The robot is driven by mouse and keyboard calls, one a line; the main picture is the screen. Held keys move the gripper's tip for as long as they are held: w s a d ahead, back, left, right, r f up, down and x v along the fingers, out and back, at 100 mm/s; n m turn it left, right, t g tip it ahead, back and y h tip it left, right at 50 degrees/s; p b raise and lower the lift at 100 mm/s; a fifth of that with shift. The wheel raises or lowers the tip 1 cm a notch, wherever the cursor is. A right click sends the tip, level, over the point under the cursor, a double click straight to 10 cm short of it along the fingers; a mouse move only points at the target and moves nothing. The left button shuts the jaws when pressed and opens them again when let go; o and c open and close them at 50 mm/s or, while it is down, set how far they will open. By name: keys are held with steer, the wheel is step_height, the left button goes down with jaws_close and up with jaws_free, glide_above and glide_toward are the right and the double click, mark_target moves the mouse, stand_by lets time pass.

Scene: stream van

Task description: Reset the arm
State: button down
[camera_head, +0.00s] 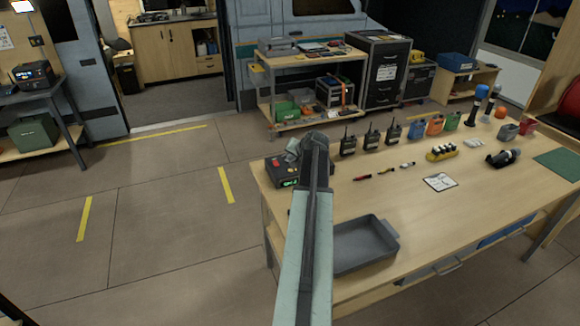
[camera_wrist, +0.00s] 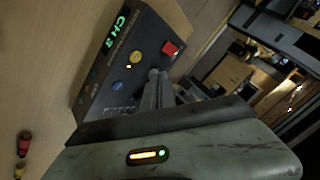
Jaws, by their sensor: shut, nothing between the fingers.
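My arm reaches forward over the near left corner of the wooden table (camera_head: 357,198) in the head view. Its end covers part of a black box with a green display (camera_head: 283,172). In the wrist view the box (camera_wrist: 118,62) shows a green "CH 3" readout, a red square button (camera_wrist: 170,47), a yellow button (camera_wrist: 136,56) and a blue button (camera_wrist: 119,87). My gripper (camera_wrist: 155,75) is shut and empty, its tips in front of the box's button face. I cannot tell whether the tips touch the box.
A grey tray (camera_head: 388,245) lies just right of my arm. Several radios (camera_head: 372,139) stand along the table's back edge. A paper card (camera_head: 440,182) and a yellow battery holder (camera_head: 442,152) lie farther right. The floor (camera_head: 165,210) on the left is open.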

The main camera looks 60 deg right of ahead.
step_height(320, 180, up, 3)
steer(key=shift+f+p, duration=0.15)
steer(key=shift+p, duration=0.75)
